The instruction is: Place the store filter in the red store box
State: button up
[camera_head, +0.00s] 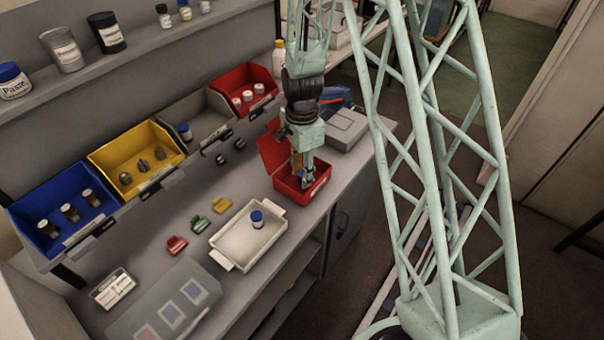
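An open red box (287,190) with its lid (273,151) raised stands on the bench, right of centre. My gripper (307,182) points down with its fingertips inside or just above this box. The fingers are small and dark here, and I cannot tell whether they hold anything. No item is clearly recognisable as the store filter. A red wall bin (232,84) farther back holds several white-topped pieces (248,95).
Blue (40,252), yellow (111,157) and grey (207,105) bins line the back. Red (177,245), green (200,224) and yellow (222,205) pieces lie left of the tray. A grey case (347,127) stands behind the red box. The bench's front edge is close.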

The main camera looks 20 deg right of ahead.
jog(key=shift+r, duration=0.15)
dwell(0.3)
notch_tip(320, 180, up, 12)
jog(key=shift+p, duration=0.45)
dwell(0.5)
jog(key=shift+r, duration=0.15)
dwell(0.7)
